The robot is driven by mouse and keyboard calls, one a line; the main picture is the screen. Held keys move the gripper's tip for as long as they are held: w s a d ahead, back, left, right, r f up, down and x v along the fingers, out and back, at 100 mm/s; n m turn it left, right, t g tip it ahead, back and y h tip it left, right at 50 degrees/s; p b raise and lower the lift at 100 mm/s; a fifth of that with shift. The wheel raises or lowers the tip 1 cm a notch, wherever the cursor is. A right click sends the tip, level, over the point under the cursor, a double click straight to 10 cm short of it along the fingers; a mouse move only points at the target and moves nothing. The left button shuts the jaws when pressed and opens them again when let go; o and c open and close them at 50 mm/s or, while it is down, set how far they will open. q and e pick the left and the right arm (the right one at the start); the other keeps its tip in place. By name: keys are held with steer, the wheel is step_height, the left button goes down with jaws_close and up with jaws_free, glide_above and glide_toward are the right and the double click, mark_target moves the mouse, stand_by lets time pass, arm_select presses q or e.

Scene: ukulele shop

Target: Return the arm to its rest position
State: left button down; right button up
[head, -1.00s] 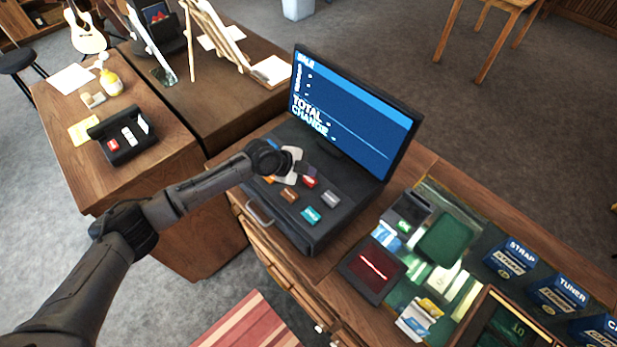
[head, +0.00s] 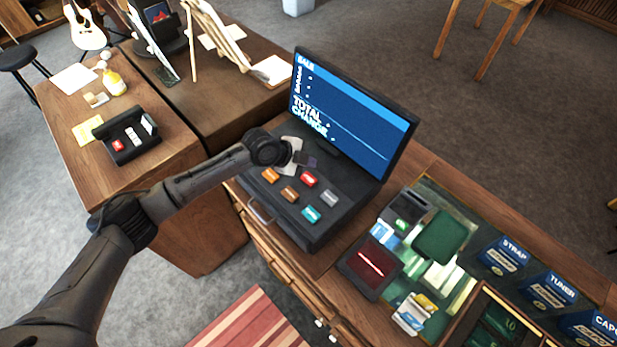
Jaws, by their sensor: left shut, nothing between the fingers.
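My left arm comes in from the lower left, and my left gripper (head: 309,162) is over the upper left of the cash register (head: 285,222). Whether the fingers touch the register cannot be told. The wrist hides part of the register's upper left. My right arm and gripper are not in view.
The register screen (head: 352,115) stands upright just behind the gripper. Below are colored keys, including an orange key (head: 270,175) and a teal key (head: 311,214). A dark red tray (head: 368,268) lies to the right. A card box (head: 130,148) and yellow bottle (head: 114,82) stand on the left table.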

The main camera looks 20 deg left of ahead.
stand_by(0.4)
